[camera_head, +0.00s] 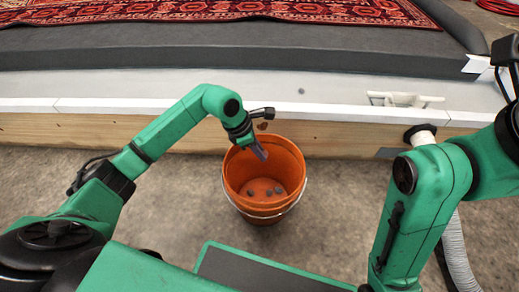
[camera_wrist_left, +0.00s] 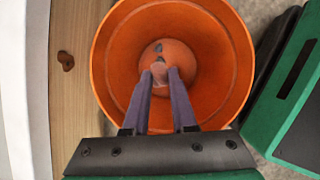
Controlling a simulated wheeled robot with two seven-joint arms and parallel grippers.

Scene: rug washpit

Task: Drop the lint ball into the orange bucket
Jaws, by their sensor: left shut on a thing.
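The orange bucket (camera_head: 286,160) stands on the floor against the wooden side of the raised pit. My left gripper (camera_head: 261,154) points down into the bucket's mouth. In the left wrist view the fingers (camera_wrist_left: 160,74) close on a small grey lint ball (camera_wrist_left: 159,70), above the inside of the bucket (camera_wrist_left: 215,42). Several small grey lumps lie on the bucket floor in the head view. Another small grey lint ball (camera_head: 301,91) lies on the pale ledge. My right arm enters at the right; its fingers do not show.
A red patterned rug (camera_head: 230,10) lies on the dark pit surface at the back. A white handle-like fitting (camera_head: 405,99) sits on the ledge at the right. A grey ribbed hose (camera_head: 453,245) hangs at the lower right. Concrete floor around the bucket is clear.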

